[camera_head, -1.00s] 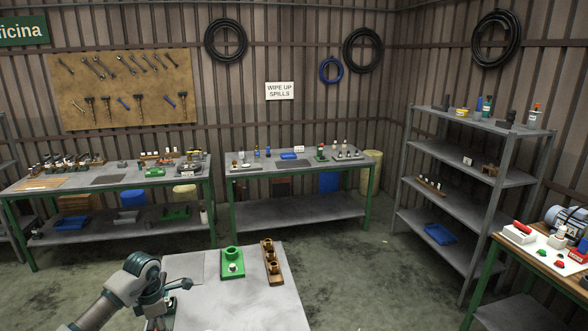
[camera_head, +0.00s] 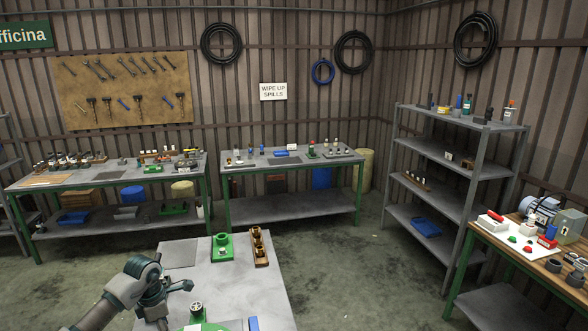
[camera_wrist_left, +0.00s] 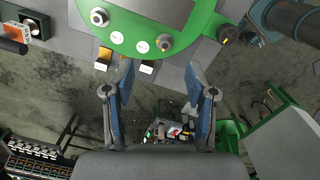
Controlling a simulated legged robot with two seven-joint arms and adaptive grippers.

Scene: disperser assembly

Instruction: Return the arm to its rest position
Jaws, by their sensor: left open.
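My left arm comes in from the lower left in the head view, with its wrist over the left edge of the near grey table (camera_head: 270,290). My left gripper (camera_head: 184,287) is small and partly hidden there. In the left wrist view the left gripper (camera_wrist_left: 160,75) has its two blue-grey fingers spread apart, with nothing between them. Ahead of the fingertips is a green-framed panel (camera_wrist_left: 118,20) with knobs and labelled buttons. My right gripper is in neither view.
On the near table stand a green block (camera_head: 222,247) and a brown holder (camera_head: 260,247). A green part with a dark knob (camera_head: 197,308) shows at the bottom. Two workbenches line the back wall. A shelf (camera_head: 450,150) and a wooden bench (camera_head: 490,245) stand right. Floor between is clear.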

